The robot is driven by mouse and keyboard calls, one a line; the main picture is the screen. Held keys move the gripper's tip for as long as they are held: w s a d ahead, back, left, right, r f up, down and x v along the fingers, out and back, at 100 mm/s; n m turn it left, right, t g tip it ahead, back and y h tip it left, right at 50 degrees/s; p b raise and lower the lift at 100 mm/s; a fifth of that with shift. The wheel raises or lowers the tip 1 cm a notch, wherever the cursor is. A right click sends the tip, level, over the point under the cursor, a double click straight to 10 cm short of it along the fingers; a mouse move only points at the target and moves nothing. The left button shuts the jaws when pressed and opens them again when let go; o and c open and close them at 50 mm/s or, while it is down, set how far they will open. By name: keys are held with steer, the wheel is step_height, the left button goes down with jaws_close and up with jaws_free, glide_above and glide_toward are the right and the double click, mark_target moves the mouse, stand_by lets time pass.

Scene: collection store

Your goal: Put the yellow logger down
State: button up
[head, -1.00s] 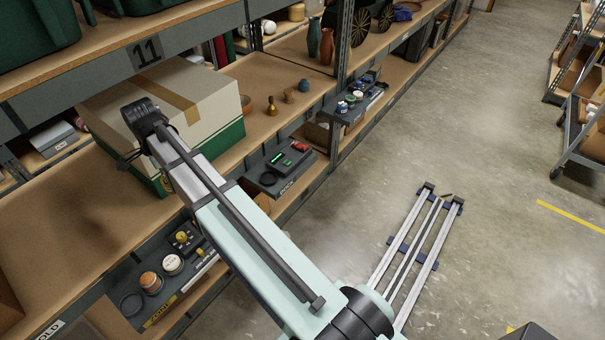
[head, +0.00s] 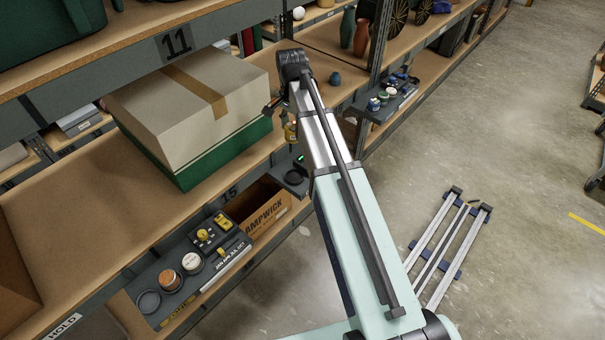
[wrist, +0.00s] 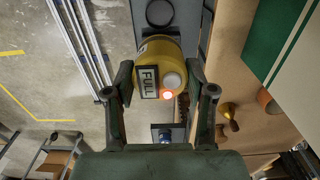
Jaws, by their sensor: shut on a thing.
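The yellow logger (wrist: 160,55) is a round yellow body with a "FULL" label, a white round cap and a glowing orange-red light. In the wrist view it sits between the two fingers of my gripper (wrist: 162,92), which is shut on it. In the head view a small yellow part of the logger (head: 291,131) shows beside my arm's end, in front of the shelf edge. My arm hides most of the gripper there. A dark grey tray (head: 294,178) at the shelf edge is partly hidden by my arm; a black ring (wrist: 160,12) lies on it.
A large taped box (head: 190,100) stands on the shelf left of my arm. A brass bell (wrist: 228,115) stands on the shelf beside the gripper. A lower left tray (head: 150,275) holds tins and a yellow-knobbed device. Bare shelf board (head: 80,205) lies left of the box.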

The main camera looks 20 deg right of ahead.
step_height(320, 180, down, 20)
steer(key=shift+r+p, duration=0.15)
steer(key=shift+p, duration=1.1)
steer(key=shift+f, duration=0.3)
steer(key=o, duration=1.2)
steer(key=shift+r, duration=0.1)
step_height(320, 180, up, 12)
steer(key=shift+r+b, duration=0.25)
steer(key=shift+b, duration=0.8)
steer(key=shift+n, duration=0.3)
